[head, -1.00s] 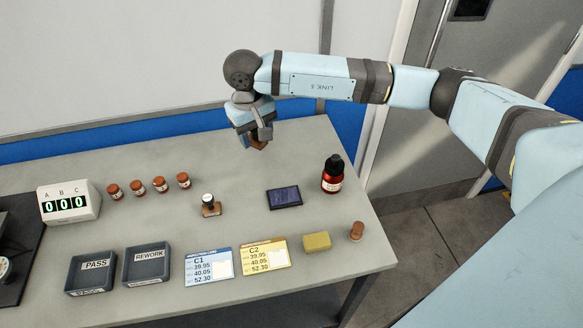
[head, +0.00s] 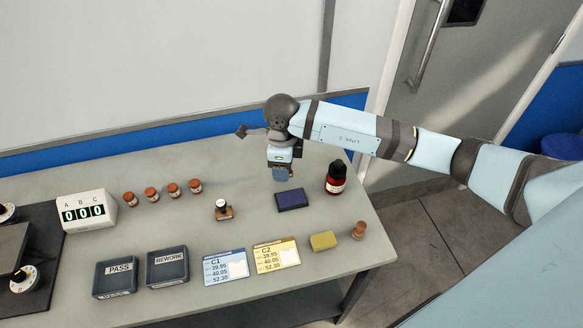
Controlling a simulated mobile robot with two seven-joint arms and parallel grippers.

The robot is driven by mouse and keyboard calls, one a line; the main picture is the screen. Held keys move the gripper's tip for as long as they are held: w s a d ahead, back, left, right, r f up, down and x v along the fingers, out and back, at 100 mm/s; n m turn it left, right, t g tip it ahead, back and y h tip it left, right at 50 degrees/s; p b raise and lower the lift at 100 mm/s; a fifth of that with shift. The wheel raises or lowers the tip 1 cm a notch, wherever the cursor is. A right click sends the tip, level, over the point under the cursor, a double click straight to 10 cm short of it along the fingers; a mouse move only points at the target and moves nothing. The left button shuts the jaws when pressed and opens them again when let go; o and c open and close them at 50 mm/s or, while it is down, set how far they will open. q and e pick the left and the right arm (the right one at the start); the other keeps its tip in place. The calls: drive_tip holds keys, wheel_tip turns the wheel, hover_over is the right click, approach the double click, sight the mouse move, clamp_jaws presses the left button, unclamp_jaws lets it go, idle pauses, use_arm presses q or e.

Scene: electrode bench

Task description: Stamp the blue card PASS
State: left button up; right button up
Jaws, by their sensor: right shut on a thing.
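The blue card (head: 226,266), marked C1, lies flat at the front of the bench. My right gripper (head: 282,165) is shut above the back edge of the dark blue ink pad (head: 292,200). It holds a small block-like thing, apparently a stamp (head: 282,175), mostly hidden by the jaws; its lower end looks bluish. I cannot tell whether it touches the pad. Another stamp (head: 223,210) with a wooden base and pale round top stands upright left of the pad; its marking is unreadable. My left gripper is not in view.
A yellow C2 card (head: 276,256) lies right of the blue card, then a yellow block (head: 323,241) and a brown cork-like piece (head: 358,230). PASS (head: 116,288) and REWORK (head: 167,281) trays stand at left.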

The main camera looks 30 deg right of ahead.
sight(291, 199)
drive_tip(key=m, duration=0.1)
drive_tip(key=s+m, duration=0.1)
drive_tip(key=m, duration=0.1)
drive_tip(key=m+p, duration=0.1)
drive_tip(key=shift+s+d+f+m, duration=0.2)
drive_tip(key=shift+f+m, duration=0.1)
drive_tip(key=shift+m, duration=0.1)
drive_tip(key=m, duration=0.3)
drive_tip(key=s+f+m+p, duration=0.1)
drive_tip(key=m, duration=0.1)
drive_tip(key=shift+d, duration=0.35)
drive_tip(key=shift+f+b, duration=2)
drive_tip(key=shift+f, duration=1.05)
drive_tip(key=shift+f+b, duration=0.4)
drive_tip(key=shift+f, duration=0.2)
drive_tip(key=shift+c, duration=0.2)
